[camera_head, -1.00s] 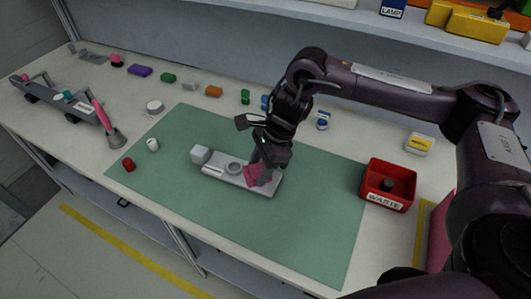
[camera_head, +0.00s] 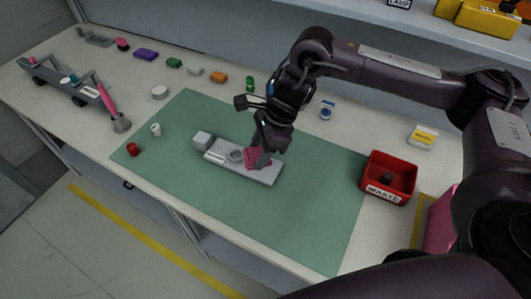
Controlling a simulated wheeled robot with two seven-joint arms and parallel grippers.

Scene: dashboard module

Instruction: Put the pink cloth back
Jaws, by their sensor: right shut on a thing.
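The pink cloth (camera_head: 253,158) is bunched at the fingertips of my right gripper (camera_head: 261,157). My right gripper is shut on the cloth, just above the right part of a light grey module (camera_head: 262,177). The fingers hide part of the cloth, and I cannot tell whether the cloth touches the module. The module lies on a green mat (camera_head: 210,229) and has a block at its left end and a round ring (camera_head: 235,155) near its middle. My left gripper is not in view.
A red WASTE bin (camera_head: 388,179) with a dark thing inside stands right of the mat. A grey rack (camera_head: 71,92) with a pink-handled brush (camera_head: 114,112) is at the left. A white cylinder (camera_head: 156,130) and red cylinder (camera_head: 133,149) stand at the mat's left. Small coloured blocks line the back.

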